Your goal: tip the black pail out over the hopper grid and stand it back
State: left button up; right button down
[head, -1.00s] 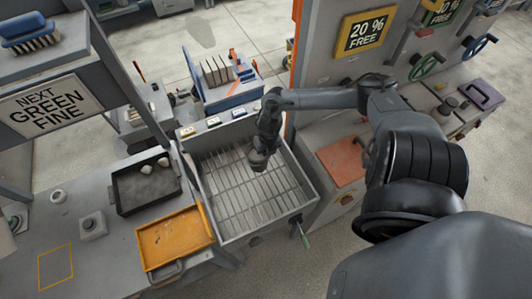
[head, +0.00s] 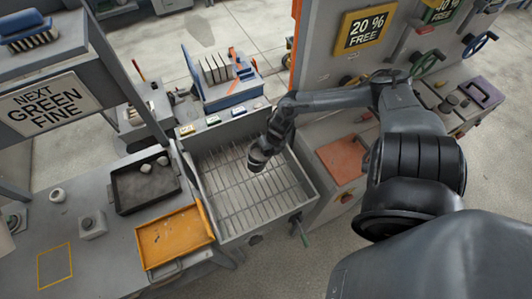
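The hopper (head: 309,192) is a grey open box with a grid of metal bars (head: 232,195) across it. My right arm reaches in from the right. Its end, with the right gripper (head: 259,158), is over the upper right part of the grid. A small dark rounded shape with a pale band shows there. I cannot tell whether it is the black pail or only part of the gripper, and the fingers are too small to read. No black pail stands out clearly elsewhere. My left gripper is not in view.
Left of the hopper, a grey bench holds an orange tray (head: 148,240), a black tray (head: 120,207) with pale lumps and a small grey block (head: 92,225). An empty yellow outline (head: 55,266) marks the bench.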

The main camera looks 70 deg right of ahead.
jog(key=shift+f+t+y, duration=0.15)
jog(key=shift+t+y, duration=0.15)
jog(key=shift+t, duration=0.2)
jog(key=shift+w, duration=0.1)
jog(key=shift+f+t+y, duration=0.15)
jog(key=shift+t+y, duration=0.15)
jog(key=shift+f+t+y, duration=0.35)
jog(key=shift+t+y, duration=0.15)
jog(key=shift+t, duration=0.2)
jog(key=shift+f+t, duration=0.15)
jog(key=shift+t, duration=0.15)
jog(key=shift+a+y, duration=0.1)
jog(key=shift+y, duration=0.3)
